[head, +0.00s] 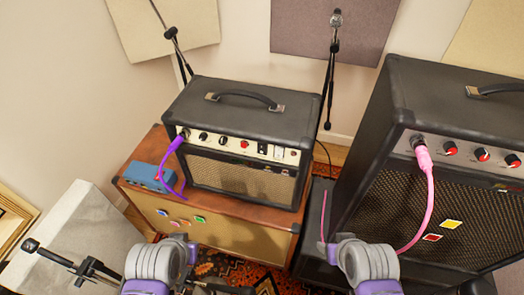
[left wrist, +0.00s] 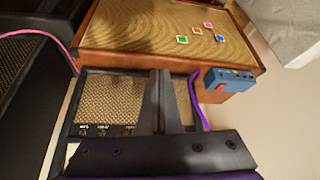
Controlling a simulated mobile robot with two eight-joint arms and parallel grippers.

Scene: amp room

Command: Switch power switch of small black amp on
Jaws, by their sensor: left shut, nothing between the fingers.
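The small black amp (head: 240,105) stands on a brown cabinet. Its front panel (head: 235,143) carries knobs, a red part at the middle, and small black and white switches (head: 279,152) at the right end. I cannot tell which position the switches are in. In the left wrist view the amp shows upside down, with its grille (left wrist: 112,98) behind my fingers and part of the panel (left wrist: 100,130) low in the picture. My left gripper (left wrist: 160,78) is shut and empty in front of the amp. In the head view only my arm parts show low in the picture; my right fingers are not visible.
The brown cabinet (head: 230,235) bears a blue pedal (head: 148,177) at the amp's left. A purple cable (head: 172,150) plugs into the amp's left end. A large black amp (head: 450,120) with a pink cable (head: 428,190) stands right. Microphone stands (head: 331,70) are behind.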

